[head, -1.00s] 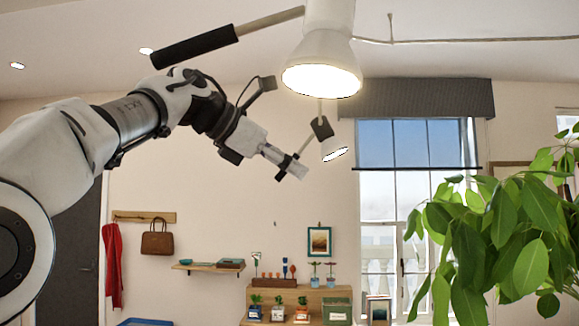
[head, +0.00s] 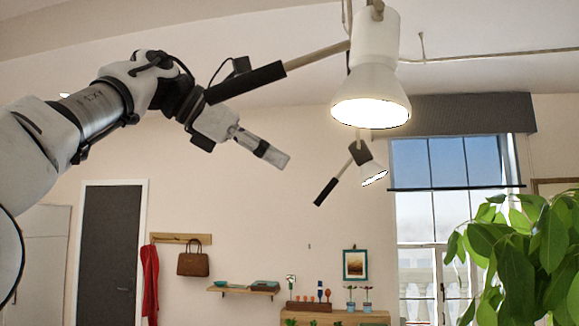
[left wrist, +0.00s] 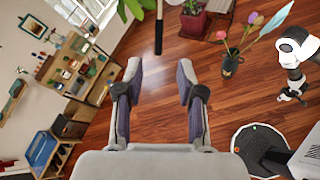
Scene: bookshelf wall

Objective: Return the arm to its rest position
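My left arm comes in from the left in the head view, raised high. Its gripper (head: 275,158) points down to the right, in front of the pale wall. In the left wrist view the left gripper (left wrist: 160,78) has its two fingers wide apart, with only distant floor seen between them. It holds nothing. A white arm with a small dark gripper (left wrist: 293,93), seemingly my right one, shows at the right edge of the left wrist view. It is too small to tell whether it is open.
A lit white lamp (head: 371,95) with a dark handle hangs in front of the left forearm's end; a second lamp (head: 373,173) is farther off. A leafy plant (head: 520,255) fills the lower right. Shelves (left wrist: 68,68) and a flower vase (left wrist: 231,65) stand below.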

